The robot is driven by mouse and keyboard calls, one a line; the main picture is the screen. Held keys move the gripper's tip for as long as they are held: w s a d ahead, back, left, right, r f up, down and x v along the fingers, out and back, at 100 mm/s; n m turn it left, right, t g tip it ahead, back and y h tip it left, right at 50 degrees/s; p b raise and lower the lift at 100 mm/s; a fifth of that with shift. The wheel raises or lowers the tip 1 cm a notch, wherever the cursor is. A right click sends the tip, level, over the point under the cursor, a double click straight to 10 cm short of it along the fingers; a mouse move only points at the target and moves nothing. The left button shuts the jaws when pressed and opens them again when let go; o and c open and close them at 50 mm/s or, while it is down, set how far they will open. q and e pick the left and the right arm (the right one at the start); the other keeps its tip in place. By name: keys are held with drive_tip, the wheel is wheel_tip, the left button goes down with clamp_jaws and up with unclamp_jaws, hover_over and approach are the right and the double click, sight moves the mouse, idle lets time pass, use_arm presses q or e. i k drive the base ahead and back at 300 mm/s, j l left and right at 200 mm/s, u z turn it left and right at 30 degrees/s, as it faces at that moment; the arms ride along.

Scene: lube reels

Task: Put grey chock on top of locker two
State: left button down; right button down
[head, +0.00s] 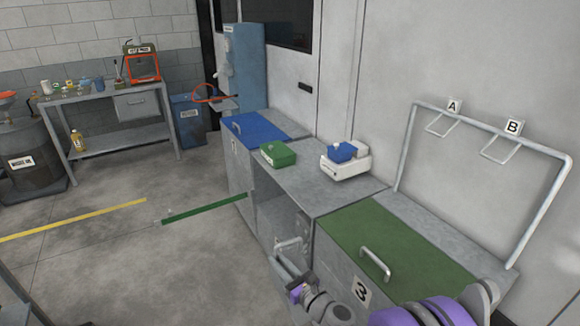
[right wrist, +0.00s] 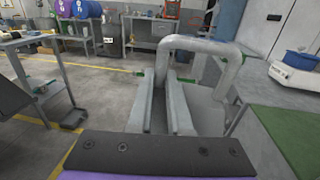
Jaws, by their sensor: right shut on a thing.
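Locker two is the middle one, with a bare grey top (head: 318,186), between the blue-topped locker and the green-topped locker marked 3. A green box (head: 278,154) and a white device with a blue box stand on its top. I cannot make out the grey chock for certain. My left gripper is not in view.
The blue top (head: 255,126) is clear, and the green top (head: 395,245) carries only a handle. A wall frame with hooks A and B rises behind it. A workbench (head: 110,99) stands far left. The floor between is mostly free.

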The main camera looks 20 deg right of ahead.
sight(315, 195)
drive_tip(key=i, duration=1.25)
drive_tip(key=i+j+z, duration=0.15)
drive_tip(key=i+z, duration=0.3)
drive_tip(key=i+j+z, duration=0.25)
drive_tip(key=z, duration=0.2)
drive_tip(key=i+j+z, duration=0.2)
drive_tip(key=z, duration=0.2)
drive_tip(key=i+j+z, duration=0.3)
drive_tip(key=z, duration=0.15)
drive_tip(key=i+j+z, duration=0.25)
drive_tip(key=j+z, duration=0.15)
drive_tip(key=j, duration=0.2)
